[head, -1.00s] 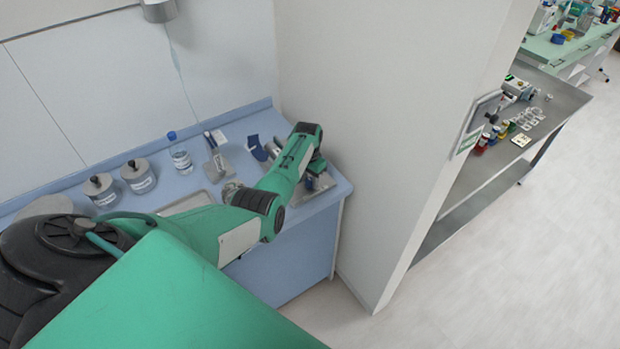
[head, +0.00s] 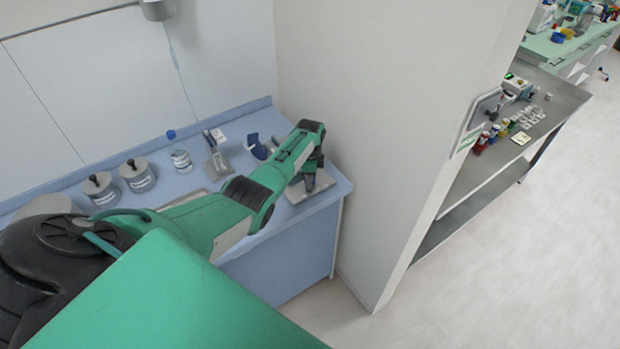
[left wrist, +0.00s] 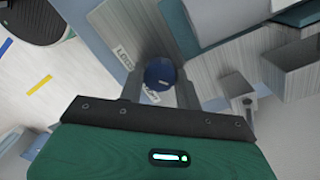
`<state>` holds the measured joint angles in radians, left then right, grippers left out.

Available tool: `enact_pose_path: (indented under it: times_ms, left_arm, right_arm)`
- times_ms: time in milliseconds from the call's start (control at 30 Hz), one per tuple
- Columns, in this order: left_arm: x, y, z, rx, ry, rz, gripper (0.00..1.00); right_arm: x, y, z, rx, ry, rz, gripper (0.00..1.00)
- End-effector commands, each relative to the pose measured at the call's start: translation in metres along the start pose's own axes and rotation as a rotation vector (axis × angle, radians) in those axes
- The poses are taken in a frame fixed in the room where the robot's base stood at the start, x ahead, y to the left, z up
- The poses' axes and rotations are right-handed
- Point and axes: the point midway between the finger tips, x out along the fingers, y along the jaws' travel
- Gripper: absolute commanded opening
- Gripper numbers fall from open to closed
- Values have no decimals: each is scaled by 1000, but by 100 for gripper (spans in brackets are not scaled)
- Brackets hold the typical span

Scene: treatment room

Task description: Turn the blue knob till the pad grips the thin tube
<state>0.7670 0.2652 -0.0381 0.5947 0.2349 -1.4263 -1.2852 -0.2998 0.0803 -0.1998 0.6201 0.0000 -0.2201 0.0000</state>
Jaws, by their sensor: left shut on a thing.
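The blue knob (left wrist: 160,73) shows in the left wrist view as a round dark-blue cap between my fingers. My left gripper (left wrist: 161,86) is shut on it, with one grey finger on each side. In the head view my left gripper (head: 311,183) points down over the metal base plate (head: 296,195) at the right end of the counter, and the knob is hidden there. The brushed metal plate (left wrist: 118,22) bears printed labels beside the knob, only partly readable. I cannot make out the pad or the thin tube. My right gripper is not in view.
A white wall (head: 380,130) rises close on the right of the arm.

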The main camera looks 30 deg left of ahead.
Motion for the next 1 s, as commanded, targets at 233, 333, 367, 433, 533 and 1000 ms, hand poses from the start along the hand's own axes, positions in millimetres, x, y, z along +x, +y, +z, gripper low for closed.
enact_pose_path:
  times_ms: [233,333,367,433,533,1000]
  left_arm:
    - [-2,-2,0,230,-12,-6,11]
    - [-2,-2,0,316,-15,-6,11]
    - [-2,-2,0,340,-16,-6,11]
    - [-2,-2,0,393,-20,-5,11]
    - [-2,-2,-1,459,-22,-5,11]
    - [-3,-2,-1,614,-30,-7,11]
  right_arm:
    - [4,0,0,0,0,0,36]
    - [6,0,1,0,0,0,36]
    - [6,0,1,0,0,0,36]
    - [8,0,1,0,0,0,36]
    - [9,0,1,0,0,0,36]
    - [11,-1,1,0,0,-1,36]
